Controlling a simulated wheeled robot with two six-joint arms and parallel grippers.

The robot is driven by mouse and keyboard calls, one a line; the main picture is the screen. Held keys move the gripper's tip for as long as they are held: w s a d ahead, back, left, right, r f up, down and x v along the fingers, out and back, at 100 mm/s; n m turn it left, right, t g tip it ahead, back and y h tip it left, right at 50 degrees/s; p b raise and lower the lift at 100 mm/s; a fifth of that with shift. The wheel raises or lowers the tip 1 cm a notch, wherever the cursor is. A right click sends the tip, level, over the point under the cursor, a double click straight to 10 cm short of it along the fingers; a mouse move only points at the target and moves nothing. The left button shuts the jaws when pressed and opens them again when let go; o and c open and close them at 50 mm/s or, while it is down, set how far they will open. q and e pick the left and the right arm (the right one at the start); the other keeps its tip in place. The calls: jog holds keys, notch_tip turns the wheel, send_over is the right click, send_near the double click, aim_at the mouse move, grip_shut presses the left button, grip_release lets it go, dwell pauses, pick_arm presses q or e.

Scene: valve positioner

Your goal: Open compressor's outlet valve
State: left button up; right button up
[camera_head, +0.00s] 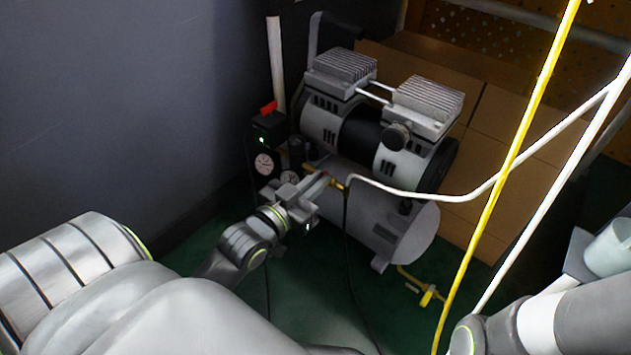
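The compressor (402,232) is a grey tank with a twin-head motor on top, standing on the green floor. Its outlet fitting (337,184) is a small brass and yellow part at the tank's near left end, where a white hose begins. My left gripper (318,183) reaches in from the lower left, with its fingertips right at this fitting. The fingers cover part of the fitting and the valve handle, so I cannot tell whether they are closed on it. My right arm shows at the lower right, but its gripper is out of view.
A round pressure gauge (264,163) and a black switch box (268,127) with a red lever sit left of the fitting. A yellow-handled valve (428,296) hangs low at the tank's right. A white hose (440,197) and a yellow hose (508,165) cross the right side.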

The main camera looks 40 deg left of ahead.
pick_arm(q)
grip_shut()
